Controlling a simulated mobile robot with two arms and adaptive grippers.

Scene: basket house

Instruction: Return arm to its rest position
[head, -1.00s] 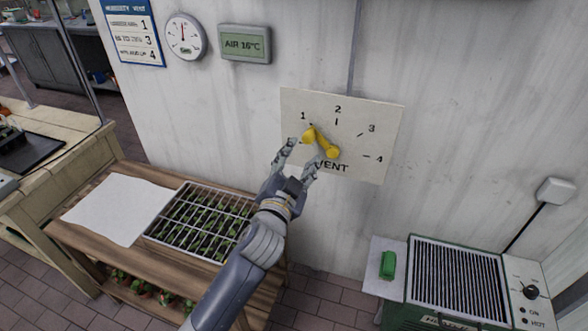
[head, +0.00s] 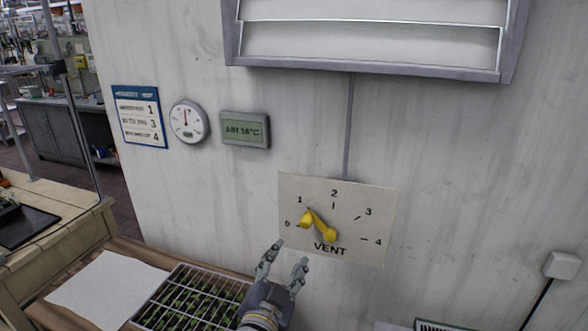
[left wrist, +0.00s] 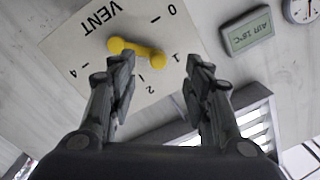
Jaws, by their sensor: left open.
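My left gripper (head: 284,262) is open and empty in the head view, below and in front of the vent dial plate (head: 372,215) on the wall. Its two fingers also show in the left wrist view (left wrist: 158,72), spread apart. The yellow vent lever (head: 319,225) points to the upper left, near the 1 mark. In the left wrist view the yellow lever (left wrist: 136,50) appears upside down beyond the fingers, with a visible gap and no contact. My right gripper is in neither view.
A louvred vent (head: 370,45) is high on the wall. A blue notice (head: 139,117), a round gauge (head: 189,122) and an air display (head: 245,129) hang left. A seedling tray (head: 190,299) and white sheet (head: 105,288) lie on the bench below.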

